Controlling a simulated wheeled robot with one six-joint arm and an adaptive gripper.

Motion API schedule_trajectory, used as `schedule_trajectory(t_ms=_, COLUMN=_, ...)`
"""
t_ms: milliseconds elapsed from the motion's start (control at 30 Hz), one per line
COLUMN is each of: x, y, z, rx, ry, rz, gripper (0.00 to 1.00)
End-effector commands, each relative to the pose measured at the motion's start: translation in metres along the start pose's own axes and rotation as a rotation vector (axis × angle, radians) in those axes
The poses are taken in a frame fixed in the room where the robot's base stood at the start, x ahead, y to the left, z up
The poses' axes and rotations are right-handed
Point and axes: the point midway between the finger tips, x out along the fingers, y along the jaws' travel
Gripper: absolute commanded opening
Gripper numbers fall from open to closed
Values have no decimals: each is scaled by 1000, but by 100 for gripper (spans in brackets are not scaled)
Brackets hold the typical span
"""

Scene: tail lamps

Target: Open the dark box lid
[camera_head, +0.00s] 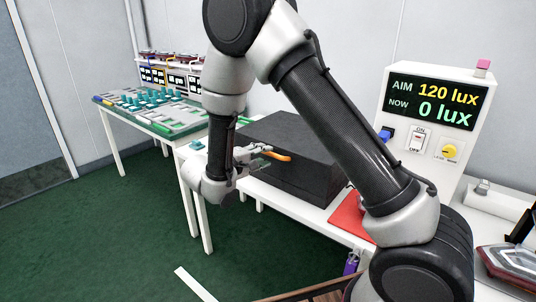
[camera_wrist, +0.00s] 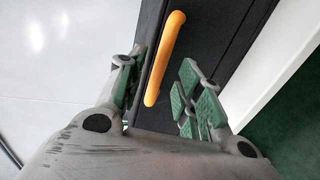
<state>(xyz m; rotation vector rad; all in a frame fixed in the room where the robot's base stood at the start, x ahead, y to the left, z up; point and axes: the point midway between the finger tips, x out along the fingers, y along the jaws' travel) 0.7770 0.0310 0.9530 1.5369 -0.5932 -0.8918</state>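The dark box (camera_head: 300,150) stands on the white table with its lid down, as far as I can see. An orange bar handle (camera_head: 276,156) is on its near side. In the wrist view the orange handle (camera_wrist: 165,58) runs up and slightly right across the dark box face (camera_wrist: 218,35). My gripper (camera_head: 258,160) is at the handle's left end in the head view. In the wrist view my gripper (camera_wrist: 160,90) has its green-padded fingers spread on both sides of the handle, with gaps, so it is open and empty. My arm hides part of the box.
A white meter panel (camera_head: 435,125) reading 120 lux and 0 lux stands right of the box. A red mat (camera_head: 347,214) lies on the table's front part. A second table (camera_head: 150,112) with trays stands at back left. Green floor (camera_head: 110,220) is free in front.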

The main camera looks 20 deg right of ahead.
Motion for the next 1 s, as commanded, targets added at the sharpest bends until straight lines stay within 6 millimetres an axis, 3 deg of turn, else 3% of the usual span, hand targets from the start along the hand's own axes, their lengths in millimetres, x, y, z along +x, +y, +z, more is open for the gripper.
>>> schedule_trajectory(t_ms=233, x=34, y=0, z=1, rx=0, ry=-3, rz=0, gripper=35)
schedule_trajectory(t_ms=567, x=40, y=0, z=0, rx=-1, ry=0, rz=0, gripper=35)
schedule_trajectory(t_ms=767, x=40, y=0, z=0, rx=-1, ry=0, rz=0, gripper=3)
schedule_trajectory(t_ms=1000, x=40, y=0, z=0, rx=-1, ry=0, rz=-1, gripper=0)
